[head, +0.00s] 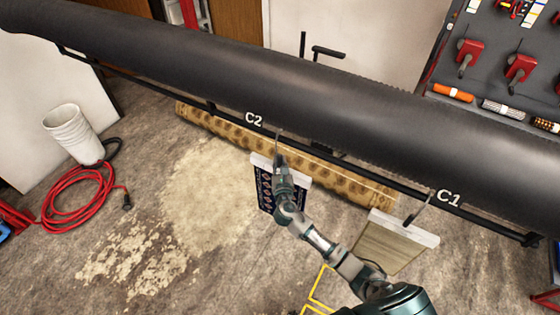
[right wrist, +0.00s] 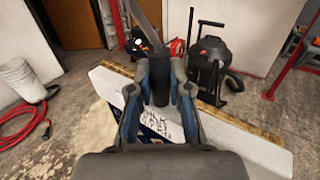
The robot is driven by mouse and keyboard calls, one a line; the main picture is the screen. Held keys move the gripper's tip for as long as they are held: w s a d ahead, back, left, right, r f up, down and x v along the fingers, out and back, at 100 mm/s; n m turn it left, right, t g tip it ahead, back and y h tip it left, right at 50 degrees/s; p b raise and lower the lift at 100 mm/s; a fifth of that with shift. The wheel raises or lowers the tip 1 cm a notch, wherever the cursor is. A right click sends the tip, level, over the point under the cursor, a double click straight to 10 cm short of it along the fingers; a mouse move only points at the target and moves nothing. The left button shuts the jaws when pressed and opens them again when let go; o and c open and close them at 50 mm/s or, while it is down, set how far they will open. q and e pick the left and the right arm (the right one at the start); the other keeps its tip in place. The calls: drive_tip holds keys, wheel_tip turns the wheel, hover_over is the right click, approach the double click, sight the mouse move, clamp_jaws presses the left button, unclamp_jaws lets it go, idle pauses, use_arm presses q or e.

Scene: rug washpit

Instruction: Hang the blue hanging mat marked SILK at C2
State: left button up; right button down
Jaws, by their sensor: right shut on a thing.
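The dark blue patterned mat (head: 266,192) hangs upright from a white header bar, just below the C2 label (head: 253,119) on the black rail. My right gripper (head: 280,162) is shut on the top of this mat at its header. A thin dark hook (head: 277,142) rises from there to the rail; I cannot tell whether it rests on it. My left gripper is out of view.
A beige mat (head: 391,243) hangs from a hook at the C1 label (head: 448,198). A large dark roller (head: 330,90) runs above the rail. A rolled tan rug (head: 215,123) lies behind. A white bucket (head: 73,133) and red hose (head: 75,195) are at left.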

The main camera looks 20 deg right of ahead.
drive_tip(key=shift+f, duration=0.35)
